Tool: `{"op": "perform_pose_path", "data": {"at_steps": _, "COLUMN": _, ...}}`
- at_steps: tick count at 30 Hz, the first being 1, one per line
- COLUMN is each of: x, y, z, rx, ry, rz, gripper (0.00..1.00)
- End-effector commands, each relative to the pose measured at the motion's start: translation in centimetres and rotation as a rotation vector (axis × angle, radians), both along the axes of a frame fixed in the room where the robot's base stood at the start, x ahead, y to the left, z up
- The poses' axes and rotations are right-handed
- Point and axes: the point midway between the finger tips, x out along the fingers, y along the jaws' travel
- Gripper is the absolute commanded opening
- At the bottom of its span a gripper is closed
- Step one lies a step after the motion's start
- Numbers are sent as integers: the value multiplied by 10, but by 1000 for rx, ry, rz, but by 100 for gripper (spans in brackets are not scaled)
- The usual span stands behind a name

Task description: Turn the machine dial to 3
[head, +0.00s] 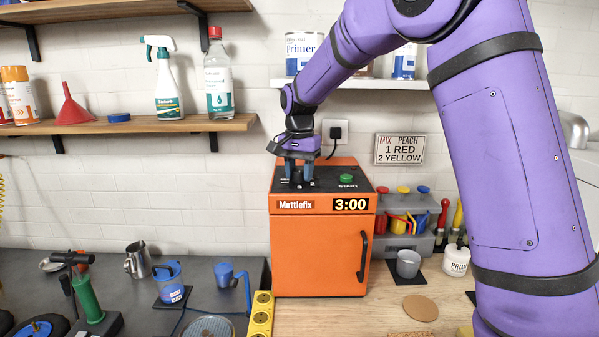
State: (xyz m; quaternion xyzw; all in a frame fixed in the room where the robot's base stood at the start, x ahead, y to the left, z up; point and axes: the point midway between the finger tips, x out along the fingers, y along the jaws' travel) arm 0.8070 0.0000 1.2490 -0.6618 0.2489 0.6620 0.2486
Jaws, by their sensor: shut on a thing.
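The orange machine (319,250) labelled Mottlefix stands on the wooden worktop against the tiled wall. Its display (351,204) reads 3:00. A green button (347,178) sits on its dark top at the right. My gripper (299,181) points down onto the left part of that top and is shut on the dial, which is mostly hidden between and below the fingers. The dial's pointer and most of its markings cannot be made out. The machine's front door with its dark handle (364,255) is shut.
A grey cup (408,263) and white tub (456,261) stand at the right. A yellow power strip (261,315) lies at the machine's left. Shelves with bottles (218,75) hang upper left.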

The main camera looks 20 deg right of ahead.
Motion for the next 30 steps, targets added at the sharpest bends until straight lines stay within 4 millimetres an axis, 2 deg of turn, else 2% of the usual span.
{"op": "perform_pose_path", "data": {"at_steps": 11, "x": 1, "y": 0, "z": 2, "rx": 1, "ry": -5, "rz": -4, "gripper": 16}}
{"op": "perform_pose_path", "data": {"at_steps": 12, "x": 1, "y": 0, "z": 2, "rx": 1, "ry": -5, "rz": -4, "gripper": 44}}
{"op": "perform_pose_path", "data": {"at_steps": 15, "x": 1, "y": 0, "z": 1, "rx": 0, "ry": -4, "rz": -4, "gripper": 65}}
{"op": "perform_pose_path", "data": {"at_steps": 24, "x": 0, "y": 0, "z": 2, "rx": 1, "ry": -2, "rz": -3, "gripper": 65}}
{"op": "perform_pose_path", "data": {"at_steps": 30, "x": 1, "y": 0, "z": 24, "rx": 1, "ry": -5, "rz": -3, "gripper": 65}}
